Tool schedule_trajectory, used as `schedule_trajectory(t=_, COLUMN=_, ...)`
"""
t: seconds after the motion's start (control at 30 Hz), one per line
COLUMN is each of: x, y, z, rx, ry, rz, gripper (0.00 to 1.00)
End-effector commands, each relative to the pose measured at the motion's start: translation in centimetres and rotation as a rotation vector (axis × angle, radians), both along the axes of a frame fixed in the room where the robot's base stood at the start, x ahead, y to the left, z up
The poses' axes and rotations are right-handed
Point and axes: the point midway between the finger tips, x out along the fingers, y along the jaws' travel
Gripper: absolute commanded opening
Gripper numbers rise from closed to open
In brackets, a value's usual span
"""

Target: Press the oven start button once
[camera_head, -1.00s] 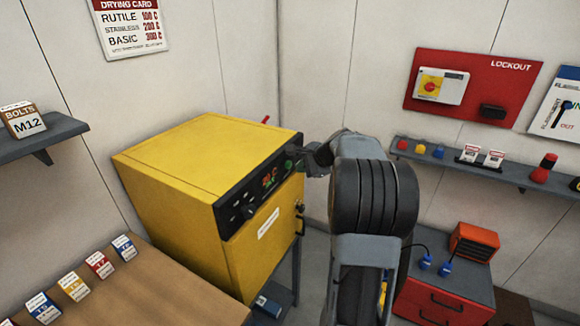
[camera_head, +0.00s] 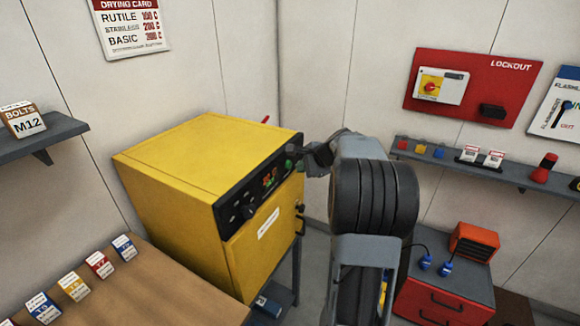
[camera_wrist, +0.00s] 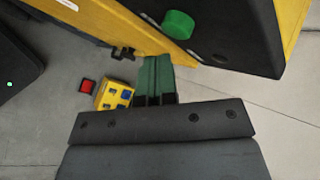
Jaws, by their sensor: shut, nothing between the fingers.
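The yellow oven (camera_head: 185,165) stands at the centre left, with a black control panel (camera_head: 236,204) on its front upper edge. The panel has a lit display (camera_head: 270,176), a knob and a green round button (camera_head: 289,164) near its right end. The green button (camera_wrist: 178,24) also shows in the wrist view, standing out from the panel. My gripper (camera_wrist: 158,60) is shut and empty, its greenish fingertips close together just below the button in that picture, with a visible gap. In the head view my gripper (camera_head: 303,165) is beside the button, partly hidden by my wrist.
A wooden bench (camera_head: 150,290) with several labelled boxes is at lower left. A red cabinet (camera_head: 440,297) with an orange unit stands at right. A grey shelf (camera_head: 520,175) and a red lockout board (camera_head: 465,65) are on the right wall. Floor shows right of the oven.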

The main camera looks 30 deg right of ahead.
Motion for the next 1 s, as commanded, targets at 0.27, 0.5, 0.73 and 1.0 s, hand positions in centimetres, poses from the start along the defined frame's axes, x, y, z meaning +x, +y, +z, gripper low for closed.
schedule_trajectory(t=0.27, x=0.00, y=0.00, z=0.00, rx=0.000, ry=0.000, rz=0.000, gripper=0.00)
schedule_trajectory(t=0.5, x=0.00, y=0.00, z=0.00, rx=0.000, ry=0.000, rz=0.000, gripper=0.00)
schedule_trajectory(t=0.73, x=0.24, y=0.13, z=0.03, rx=0.000, ry=0.000, rz=0.000, gripper=0.00)
schedule_trajectory(t=1.0, x=0.86, y=0.47, z=0.02, rx=0.000, ry=0.000, rz=0.000, gripper=0.00)
